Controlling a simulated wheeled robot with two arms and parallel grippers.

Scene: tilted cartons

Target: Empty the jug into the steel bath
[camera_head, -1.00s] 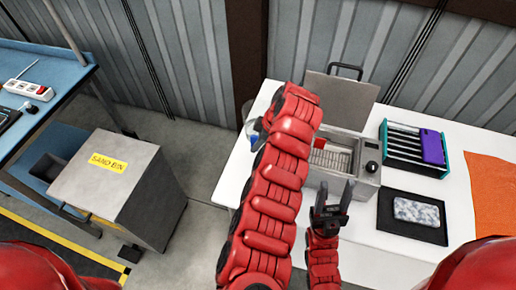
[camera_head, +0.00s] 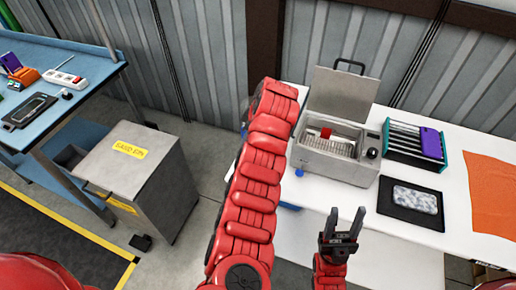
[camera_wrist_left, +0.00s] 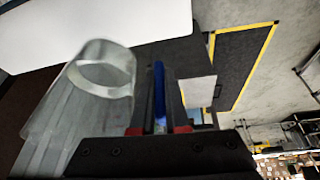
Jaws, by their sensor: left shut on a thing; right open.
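The steel bath (camera_head: 310,160) stands on the white table with its hinged lid (camera_head: 340,92) up; a red thing (camera_head: 326,132) shows inside. The clear jug (camera_wrist_left: 82,100) fills the left of the left wrist view, its round rim towards the top; whether it holds liquid is unclear. My left gripper (camera_wrist_left: 160,80) is shut on a blue part beside the jug, apparently its handle. In the head view my left arm hides this gripper and nearly all of the jug, left of the bath. My right gripper (camera_head: 343,222) is open and empty, nearer than the bath.
Right of the bath are a rack (camera_head: 400,148) with a purple item, a dark mat (camera_head: 402,222) bearing a speckled pad, and an orange cloth (camera_head: 495,195). A grey sand bin (camera_head: 150,165) stands on the floor at left, beside a blue workbench (camera_head: 85,82).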

